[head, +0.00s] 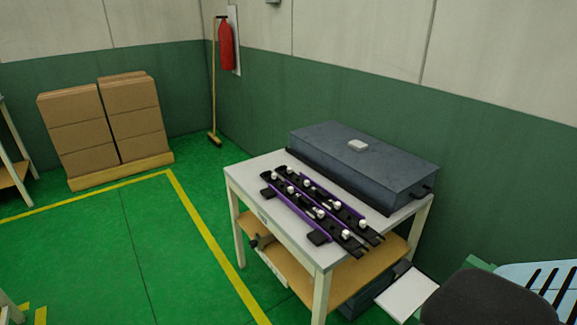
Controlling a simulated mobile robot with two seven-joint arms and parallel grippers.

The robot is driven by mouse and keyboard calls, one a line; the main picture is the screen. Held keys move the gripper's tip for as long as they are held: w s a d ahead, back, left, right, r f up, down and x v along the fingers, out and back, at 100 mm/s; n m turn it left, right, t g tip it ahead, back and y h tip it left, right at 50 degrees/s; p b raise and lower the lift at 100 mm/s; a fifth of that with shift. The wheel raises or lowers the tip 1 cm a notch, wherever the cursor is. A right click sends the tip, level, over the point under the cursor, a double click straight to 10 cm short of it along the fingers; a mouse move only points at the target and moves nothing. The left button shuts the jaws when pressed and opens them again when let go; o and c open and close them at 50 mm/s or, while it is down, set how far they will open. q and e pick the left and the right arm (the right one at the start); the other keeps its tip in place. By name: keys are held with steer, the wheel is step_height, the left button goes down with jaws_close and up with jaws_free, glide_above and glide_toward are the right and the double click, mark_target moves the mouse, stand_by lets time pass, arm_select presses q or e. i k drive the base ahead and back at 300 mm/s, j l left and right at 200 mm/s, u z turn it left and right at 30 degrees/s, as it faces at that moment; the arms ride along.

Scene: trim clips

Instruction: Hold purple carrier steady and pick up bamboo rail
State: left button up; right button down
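A purple carrier (300,214) lies on the grey-topped table (243,176), running from the back left toward the front right corner. It has long purple edges, black strips along it, and several white round knobs. Small black blocks show along its near side. I cannot make out a separate bamboo rail among the strips. Neither of my grippers shows in this view, so I see nothing touching the carrier.
A dark grey case (365,165) fills the table's back. A wooden shelf (345,267) is underneath. Stacked cartons (105,130) stand by the left wall. A dark rounded shape (485,300) covers the bottom right. Green floor (110,240) left of the table is mostly clear.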

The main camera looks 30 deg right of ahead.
mark_target(340, 236)
steer(key=i, duration=2.8)
steer(key=i+z, duration=0.3)
steer(key=z, duration=3)
